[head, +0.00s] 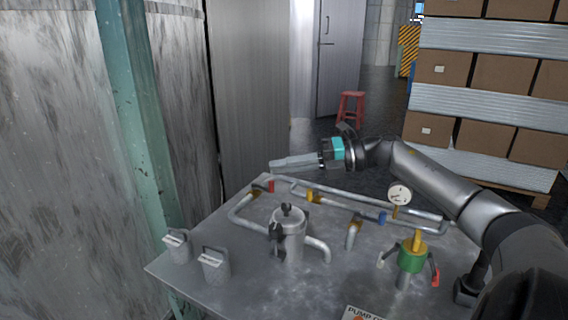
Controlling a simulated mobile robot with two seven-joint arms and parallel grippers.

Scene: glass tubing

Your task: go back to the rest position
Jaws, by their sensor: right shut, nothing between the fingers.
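My right gripper (296,162) is at the end of the dark arm that comes in from the right. Its fingers are shut with nothing between them and point left, above the far edge of the metal table (318,292). It is apart from the glass tubing (352,196) that runs below it. My left gripper is not in view.
A lidded vessel (289,240), two small handled containers (177,248) (215,266), a gauge (399,195) and a green valve (411,256) stand on the table. A teal post (140,120) and metal wall are at left. Stacked boxes (498,75) and a red stool (350,107) are behind.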

